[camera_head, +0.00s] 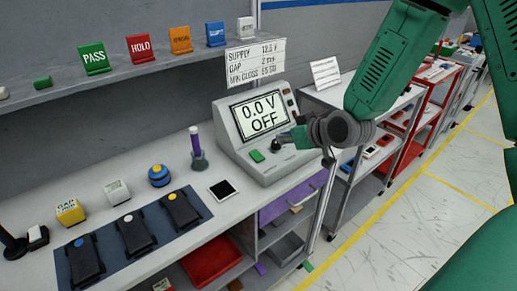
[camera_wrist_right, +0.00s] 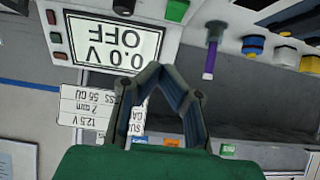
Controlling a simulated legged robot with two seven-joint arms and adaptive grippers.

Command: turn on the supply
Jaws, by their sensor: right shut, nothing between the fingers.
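The supply (camera_head: 235,134) is a grey sloped console on the bench; its screen (camera_head: 262,115) reads "0.0 V OFF". On its lower panel are a green button (camera_head: 257,156) and a dark knob (camera_head: 276,147). In the right wrist view the picture is upside down: the screen (camera_wrist_right: 112,42), green button (camera_wrist_right: 177,10) and dark knob (camera_wrist_right: 123,6) show at the top. My right gripper (camera_head: 291,139) is shut and empty in front of the console's right side, near the knob; I cannot tell whether it touches. Its closed fingers (camera_wrist_right: 157,68) overlap the screen in the wrist view. My left gripper is not in view.
A card (camera_head: 256,62) above the console reads "SUPPLY 12.5 V", a gap and a minimum gloss. A shelf (camera_head: 125,75) holds coloured signs.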

